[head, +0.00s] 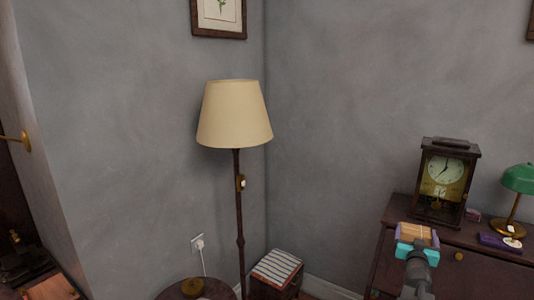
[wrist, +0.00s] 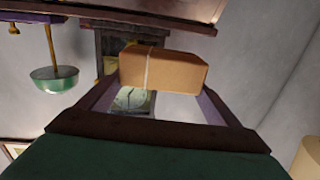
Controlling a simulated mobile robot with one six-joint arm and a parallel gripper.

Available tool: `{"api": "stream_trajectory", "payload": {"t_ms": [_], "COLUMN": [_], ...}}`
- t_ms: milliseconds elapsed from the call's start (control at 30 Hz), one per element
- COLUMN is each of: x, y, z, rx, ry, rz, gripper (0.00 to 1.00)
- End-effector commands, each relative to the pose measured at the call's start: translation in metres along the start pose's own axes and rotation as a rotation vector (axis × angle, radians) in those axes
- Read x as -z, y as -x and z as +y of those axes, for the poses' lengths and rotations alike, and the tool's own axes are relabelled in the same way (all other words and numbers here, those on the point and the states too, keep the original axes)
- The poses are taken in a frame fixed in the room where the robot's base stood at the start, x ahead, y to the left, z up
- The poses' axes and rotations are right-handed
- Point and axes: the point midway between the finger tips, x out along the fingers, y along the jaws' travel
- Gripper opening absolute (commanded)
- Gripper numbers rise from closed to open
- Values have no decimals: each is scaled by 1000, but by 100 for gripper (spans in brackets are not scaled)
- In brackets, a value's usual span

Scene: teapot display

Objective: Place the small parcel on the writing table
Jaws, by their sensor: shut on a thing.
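The small parcel (head: 414,230) is a tan box tied with string. My gripper (head: 417,243) is shut on it and holds it in front of the dark wooden writing table (head: 480,276) at the right of the head view. In the wrist view the parcel (wrist: 165,70) sits between the two fingers of my gripper (wrist: 158,85). The picture there is upside down, with the table (wrist: 190,14) along the top edge. I cannot tell the exact gap between parcel and tabletop.
A clock (head: 445,175) stands on the table behind the parcel. A green lamp (head: 518,180) and a purple item (head: 497,242) are to its right. A floor lamp (head: 236,115), a striped-topped stool (head: 276,270) and a round table (head: 170,292) stand to the left.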

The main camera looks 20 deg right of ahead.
Motion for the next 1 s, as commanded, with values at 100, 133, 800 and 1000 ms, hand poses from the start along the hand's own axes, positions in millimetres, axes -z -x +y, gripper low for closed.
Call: {"api": "stream_trajectory", "payload": {"t_ms": [100, 133, 800, 1000], "x": [-12, -15, -45, -52], "y": [-2, -2, 46, 81], "z": [-42, -52, -301, -370], "rx": [55, 67, 509, 677], "ry": [0, 0, 3, 2], "rz": [2, 2, 5, 4], "gripper": [58, 58, 58, 58]}}
